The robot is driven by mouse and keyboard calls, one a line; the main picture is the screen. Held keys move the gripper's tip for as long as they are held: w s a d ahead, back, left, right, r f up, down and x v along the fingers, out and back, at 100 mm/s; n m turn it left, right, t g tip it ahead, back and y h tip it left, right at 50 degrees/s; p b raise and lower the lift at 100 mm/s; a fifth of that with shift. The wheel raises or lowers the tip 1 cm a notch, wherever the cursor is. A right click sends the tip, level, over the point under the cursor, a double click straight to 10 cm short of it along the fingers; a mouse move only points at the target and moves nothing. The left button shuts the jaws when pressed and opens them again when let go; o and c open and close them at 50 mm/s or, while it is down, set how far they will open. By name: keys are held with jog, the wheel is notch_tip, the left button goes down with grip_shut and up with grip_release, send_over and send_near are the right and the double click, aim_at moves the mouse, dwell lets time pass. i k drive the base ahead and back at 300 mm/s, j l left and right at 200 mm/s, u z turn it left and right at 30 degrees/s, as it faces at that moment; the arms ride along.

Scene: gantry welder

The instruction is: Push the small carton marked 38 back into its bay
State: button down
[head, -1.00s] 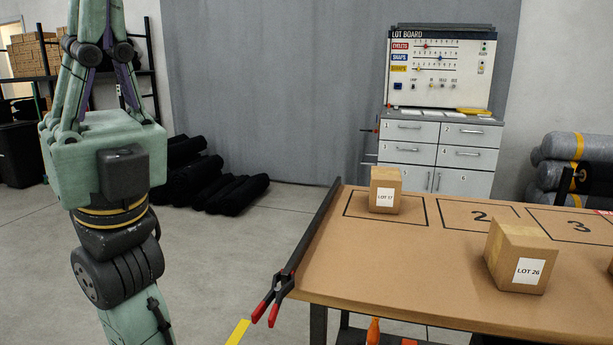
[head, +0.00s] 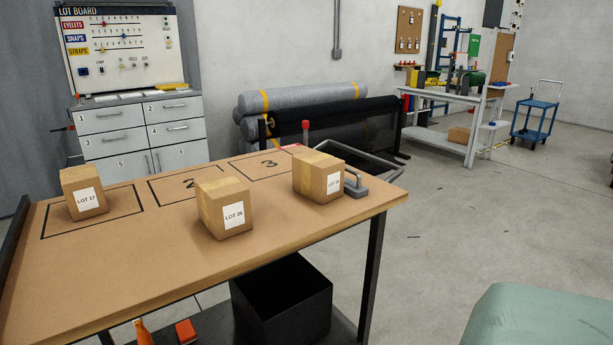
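The carton at the right (head: 318,177) stands upright near the table's right end. Its label is too small to read surely; the other two read LOT 17 and LOT 26. It stands at the front right of the outlined bay marked 3 (head: 270,163), mostly outside it. The LOT 26 carton (head: 224,208) stands in front of the bay marked 2 (head: 187,184). The LOT 17 carton (head: 84,193) stands inside the leftmost bay outline. My gripper is not in view.
The brown tabletop (head: 150,260) is clear along its front. A grey handled object (head: 356,186) sits right beside the right carton. A black bin (head: 283,305) stands below. Fabric rolls (head: 300,97) lie behind. The floor at right is open.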

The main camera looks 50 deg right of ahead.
aim_at(319, 176)
jog(key=z, duration=1.5)
jog(key=i+u, duration=0.15)
jog(key=i, duration=0.35)
jog(key=i+l+u, duration=0.15)
jog(key=i, duration=0.4)
